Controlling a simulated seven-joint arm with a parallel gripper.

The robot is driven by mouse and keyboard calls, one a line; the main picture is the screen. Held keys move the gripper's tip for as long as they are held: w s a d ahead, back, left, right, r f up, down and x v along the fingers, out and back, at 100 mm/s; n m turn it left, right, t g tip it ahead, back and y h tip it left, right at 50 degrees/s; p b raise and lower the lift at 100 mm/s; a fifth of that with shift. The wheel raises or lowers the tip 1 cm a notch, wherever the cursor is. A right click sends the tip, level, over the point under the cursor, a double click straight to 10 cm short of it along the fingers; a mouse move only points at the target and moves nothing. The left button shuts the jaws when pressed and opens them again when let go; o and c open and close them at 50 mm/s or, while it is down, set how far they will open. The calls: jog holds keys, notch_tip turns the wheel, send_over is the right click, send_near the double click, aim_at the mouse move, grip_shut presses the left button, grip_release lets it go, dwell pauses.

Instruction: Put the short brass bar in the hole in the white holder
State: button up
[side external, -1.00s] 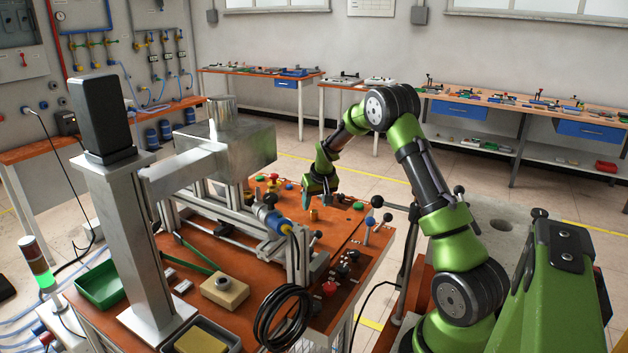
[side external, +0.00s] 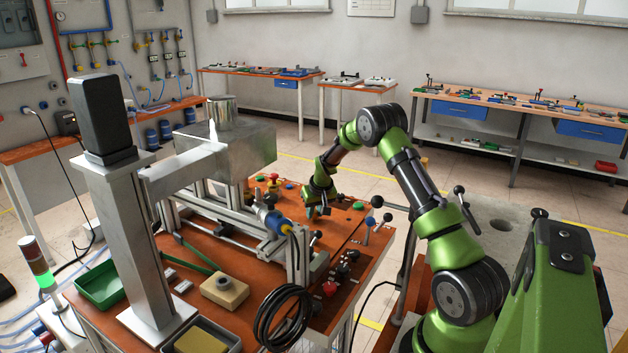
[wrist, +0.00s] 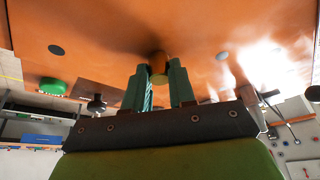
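The short brass bar (wrist: 158,66) stands on the orange table top. In the wrist view it shows at the tips of my gripper's two green fingers (wrist: 160,76). The fingers are apart, one on each side of the bar; whether they touch it is unclear. In the side view my gripper (side external: 317,211) is low over the table and hides most of the bar. A pale cream block (side external: 224,291) with a round hole and ring on top, seemingly the white holder, sits on the near part of the table, left of my gripper.
The metal frame with the heater box (side external: 240,150) stands between my gripper and the pale block. A blue connector (side external: 274,222), a black cable coil (side external: 283,318) and small knobbed levers (side external: 370,222) are close by. A green tray (side external: 101,287) lies at left.

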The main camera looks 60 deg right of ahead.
grip_shut()
jog(key=shift+r, duration=0.15)
